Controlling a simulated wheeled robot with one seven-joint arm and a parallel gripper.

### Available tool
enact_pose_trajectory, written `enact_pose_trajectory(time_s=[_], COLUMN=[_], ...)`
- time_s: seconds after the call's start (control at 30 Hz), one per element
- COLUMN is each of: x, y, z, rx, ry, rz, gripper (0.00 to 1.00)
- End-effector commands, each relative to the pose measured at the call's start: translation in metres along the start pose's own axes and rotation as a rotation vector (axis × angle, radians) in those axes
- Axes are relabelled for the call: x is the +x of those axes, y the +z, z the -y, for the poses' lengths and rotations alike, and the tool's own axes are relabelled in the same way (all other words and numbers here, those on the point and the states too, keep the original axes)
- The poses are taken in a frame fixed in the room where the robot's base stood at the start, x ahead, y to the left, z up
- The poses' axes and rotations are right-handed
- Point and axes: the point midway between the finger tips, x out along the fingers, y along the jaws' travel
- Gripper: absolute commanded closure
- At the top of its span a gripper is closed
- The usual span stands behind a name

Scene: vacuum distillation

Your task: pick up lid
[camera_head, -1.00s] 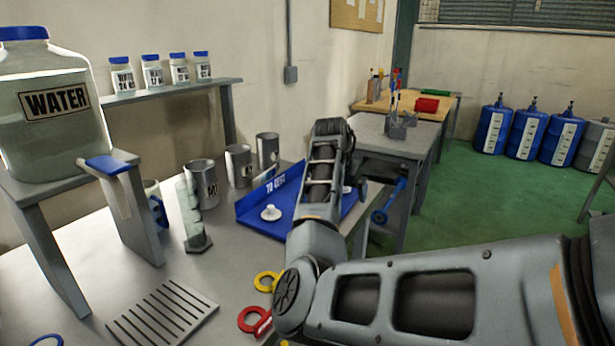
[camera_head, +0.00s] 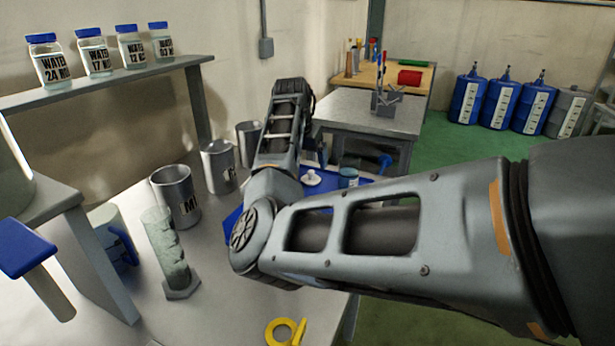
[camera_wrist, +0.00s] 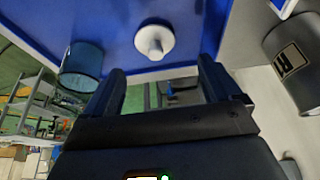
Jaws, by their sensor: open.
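The white lid (camera_head: 312,179), round with a knob on top, lies on the blue tray (camera_head: 232,219) on the table. In the wrist view the lid (camera_wrist: 153,40) is just beyond my gripper's fingertips, roughly in line with the gap between them. My gripper (camera_wrist: 161,66) is open, with nothing between its fingers, and the lid is apart from both. The tray (camera_wrist: 105,18) fills the upper part of the wrist view. In the head view my arm covers much of the tray, and my fingers cannot be made out clearly.
A bluish glass jar (camera_head: 349,178) stands close to the lid; in the wrist view the jar (camera_wrist: 82,66) is beside the left finger. Metal cups (camera_head: 176,195) and a graduated cylinder (camera_head: 166,245) stand left of the tray. A yellow ring (camera_head: 284,332) lies in front.

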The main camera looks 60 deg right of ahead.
Motion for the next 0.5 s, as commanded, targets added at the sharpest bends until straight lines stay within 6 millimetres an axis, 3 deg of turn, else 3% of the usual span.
enact_pose_trajectory(time_s=[0.5], x=[0.059], y=[0.003], z=[-0.005], rx=[0.001], ry=[0.0], rz=[0.001], gripper=[0.09])
